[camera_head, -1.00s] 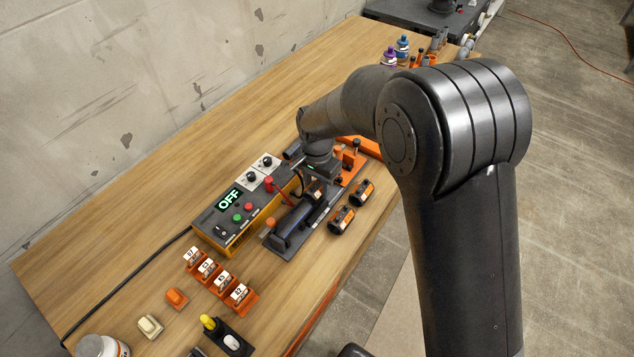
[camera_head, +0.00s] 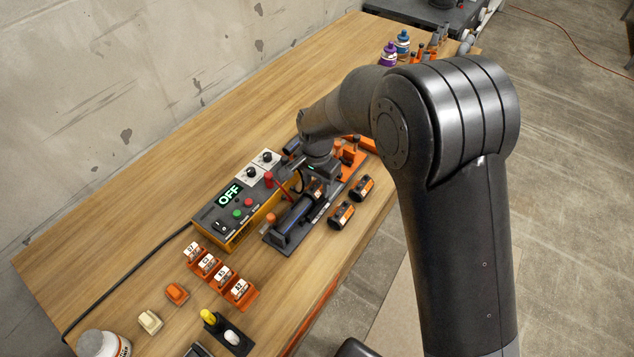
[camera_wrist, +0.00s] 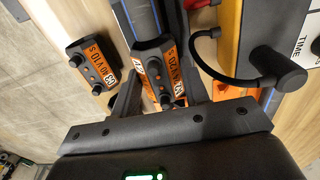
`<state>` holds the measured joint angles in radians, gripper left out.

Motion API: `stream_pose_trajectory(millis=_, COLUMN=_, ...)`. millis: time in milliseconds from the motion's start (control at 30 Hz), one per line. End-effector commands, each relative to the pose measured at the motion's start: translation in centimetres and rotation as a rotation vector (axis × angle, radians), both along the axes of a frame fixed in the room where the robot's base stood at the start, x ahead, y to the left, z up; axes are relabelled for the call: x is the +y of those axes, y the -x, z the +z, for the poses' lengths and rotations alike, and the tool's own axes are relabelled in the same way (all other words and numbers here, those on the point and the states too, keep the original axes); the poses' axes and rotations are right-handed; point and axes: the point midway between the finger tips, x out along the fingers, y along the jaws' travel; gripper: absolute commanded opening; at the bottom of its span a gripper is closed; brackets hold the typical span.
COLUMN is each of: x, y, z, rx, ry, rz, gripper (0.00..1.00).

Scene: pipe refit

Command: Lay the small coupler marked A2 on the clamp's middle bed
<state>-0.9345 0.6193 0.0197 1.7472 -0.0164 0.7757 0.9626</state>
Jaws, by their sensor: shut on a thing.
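My gripper (camera_wrist: 162,95) is shut on a black coupler (camera_wrist: 160,72) with an orange label and two round studs; its mark is partly hidden. It is over the clamp (camera_head: 281,243), at its far half. A dark blue-striped pipe (camera_head: 292,216) lies along the clamp, and it also shows in line with the held coupler in the wrist view (camera_wrist: 140,18). Whether coupler and pipe touch is unclear. My wrist hides the clamp's middle bed. In front, a row of orange holders has white labels; the nearest label (camera_head: 240,289) seems to read A2.
Two black couplers with orange labels, one nearer (camera_head: 341,215) and one farther (camera_head: 361,188), lie right of the clamp. The yellow control box (camera_head: 228,215) reads OFF, left of the clamp. A red lever (camera_head: 284,190) stands between. The wall side of the table is clear.

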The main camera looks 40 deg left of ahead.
Motion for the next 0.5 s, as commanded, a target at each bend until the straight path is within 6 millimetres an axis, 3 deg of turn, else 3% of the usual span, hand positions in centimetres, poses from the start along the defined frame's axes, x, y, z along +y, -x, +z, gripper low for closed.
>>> stream_pose_trajectory(millis=500, x=0.00, y=0.00, z=-0.44, rx=0.000, ry=0.000, rz=0.000, gripper=0.21)
